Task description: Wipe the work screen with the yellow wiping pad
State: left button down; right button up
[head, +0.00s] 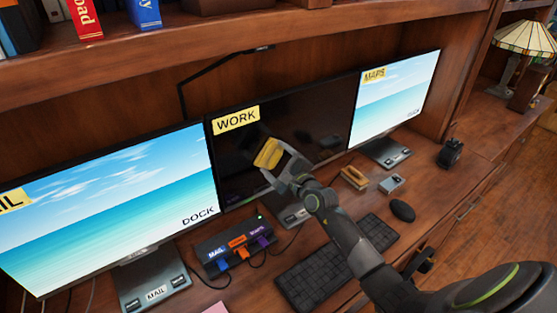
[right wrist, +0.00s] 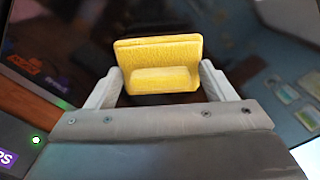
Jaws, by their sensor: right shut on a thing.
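The work screen (head: 325,105) is the dark middle monitor, with a yellow label reading WORK at its upper left. My right gripper (head: 272,165) is shut on the yellow wiping pad (head: 267,152) and holds it in front of the left-centre part of that screen. The right wrist view shows the pad (right wrist: 158,62) between both fingers, its broad face towards the dark screen (right wrist: 60,35). I cannot tell whether the pad touches the glass. The left gripper is in neither view.
A lit screen marked MAIL (head: 110,205) stands at left and one marked MAPS (head: 395,95) at right. A dock (head: 232,247) with coloured plugs sits below. A keyboard (head: 335,265), mouse (head: 402,210), wooden-backed brush (head: 354,178) and small grey box (head: 391,184) lie on the desk.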

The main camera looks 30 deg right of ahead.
jog(key=shift+s+p, duration=0.35)
jog(key=shift+s, duration=0.25)
jog(key=s, duration=0.2)
jog(key=s+p, duration=0.1)
jog(key=shift+s+d, duration=0.35)
jog(key=shift+s, duration=0.35)
jog(key=s, duration=0.3)
jog(key=shift+d+p, duration=0.25)
jog(key=shift+p, duration=0.05)
